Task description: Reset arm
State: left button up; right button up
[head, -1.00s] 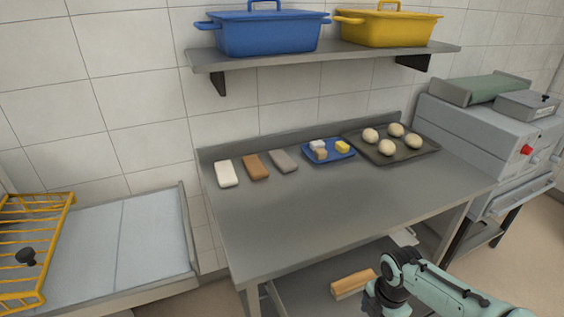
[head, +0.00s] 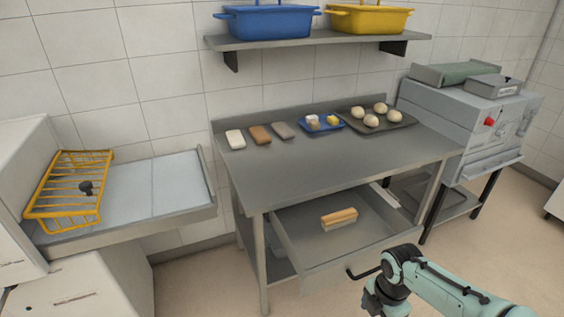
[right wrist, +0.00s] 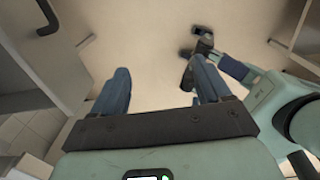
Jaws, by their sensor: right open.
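My right arm (head: 445,288) comes in at the lower right of the head view, in front of the steel worktable; its fingertips are not visible there. In the right wrist view my right gripper (right wrist: 160,78) has its two blue fingers wide apart, with only floor between them. A black bar handle (right wrist: 48,18) lies up and to the left of the fingers, apart from them. In the head view this handle (head: 361,273) is on the front of an open drawer (head: 300,238) under the worktable.
The worktable (head: 330,165) holds several blocks, a blue tray (head: 343,127) and a dark tray (head: 400,124) with dough balls. A wooden-looking item (head: 339,218) lies in the drawer. A yellow rack (head: 66,190) stands left, an oven (head: 460,120) right. Floor (head: 510,230) is clear at right.

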jog(key=s+a+f+m+y+p, duration=0.1)
jog(key=s+a+f+m, duration=0.25)
jog(key=f, duration=0.35)
jog(key=s+a+f+m+g+y+p, duration=0.1)
jog(key=s+a+f+m+y, duration=0.1)
jog(key=f+m, duration=0.4)
jog(key=s+a+f+m+y+p, duration=0.1)
jog(key=s+a+f+m, duration=0.2)
jog(key=f, duration=0.5)
pick_arm(q)
jog(key=r, duration=0.1)
jog(key=w+r+p, duration=0.1)
jog(key=r, duration=0.1)
jog(key=w+r+p, duration=0.1)
jog(key=r, duration=0.1)
jog(key=shift+r, duration=0.25)
pick_arm(e)
jog(key=s+f+m, duration=0.4)
jog(key=s+m, duration=0.3)
jog(key=s+a+f+m, duration=0.1)
jog(key=s+f+m, duration=0.3)
jog(key=s+m, duration=0.3)
jog(key=shift+s+a, duration=0.3)
jog(key=shift+s, duration=0.2)
